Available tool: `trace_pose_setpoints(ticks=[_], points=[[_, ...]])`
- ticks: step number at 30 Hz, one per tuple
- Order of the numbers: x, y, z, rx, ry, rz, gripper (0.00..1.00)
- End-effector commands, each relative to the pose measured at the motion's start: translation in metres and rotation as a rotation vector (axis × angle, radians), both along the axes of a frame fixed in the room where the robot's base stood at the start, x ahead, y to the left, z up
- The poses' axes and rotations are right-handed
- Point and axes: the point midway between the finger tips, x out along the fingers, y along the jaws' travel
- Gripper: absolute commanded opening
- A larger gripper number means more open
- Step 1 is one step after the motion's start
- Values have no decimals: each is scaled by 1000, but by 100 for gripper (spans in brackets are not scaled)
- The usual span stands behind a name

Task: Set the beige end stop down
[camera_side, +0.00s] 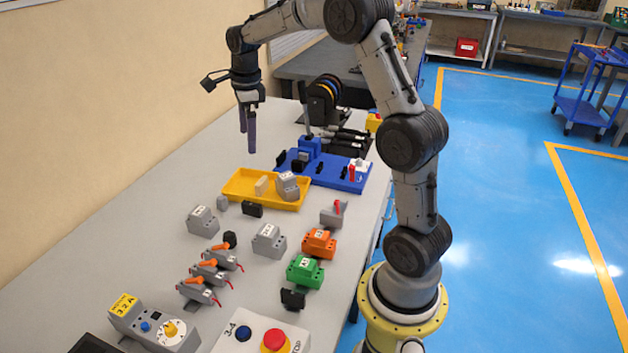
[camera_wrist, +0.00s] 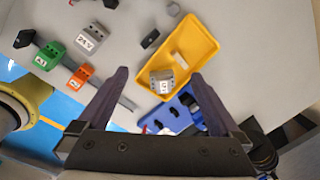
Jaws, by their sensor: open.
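A small beige end stop (camera_side: 262,186) stands in the yellow tray (camera_side: 233,190), left of a grey module (camera_side: 287,186) in the same tray. In the wrist view the beige end stop (camera_wrist: 181,59) shows near the middle of the tray (camera_wrist: 203,38), beside the labelled grey module (camera_wrist: 162,82). My gripper (camera_side: 247,143) hangs in the air above and behind the tray, its fingers pointing down. In the wrist view my gripper (camera_wrist: 159,74) has its two dark fingers wide apart with nothing held between them.
The blue bending fixture (camera_side: 330,177) stands behind the tray, with a dark reel stand (camera_side: 325,98) farther back. Grey modules, an orange module (camera_side: 319,243), a green module (camera_side: 305,271) and several orange-levered parts stand in front. The table left of the tray is bare.

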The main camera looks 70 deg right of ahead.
Motion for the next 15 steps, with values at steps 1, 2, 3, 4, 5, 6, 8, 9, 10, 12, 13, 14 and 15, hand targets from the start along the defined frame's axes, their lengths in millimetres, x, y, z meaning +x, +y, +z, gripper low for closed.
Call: trace_pose_setpoints(ticks=[1,2,3,4,5,6,8,9,10,12,13,14,15], points=[[-13,22,18,-26,-20,151,100],[-20,33,26,-43,-30,244,100],[-31,47,35,-64,-41,365,100],[-40,57,42,-83,-50,456,100],[-49,67,48,-101,-58,548,100],[-61,79,55,-128,-68,667,100],[-81,98,63,-171,-83,849,100],[-95,109,67,-201,-92,968,100],[-105,117,69,-224,-98,1059,100],[-130,135,72,-284,-112,1266,100],[-142,142,72,-311,-116,1355,100],[-153,148,72,-340,-121,1443,100],[-167,156,71,-380,-126,1558,100]])
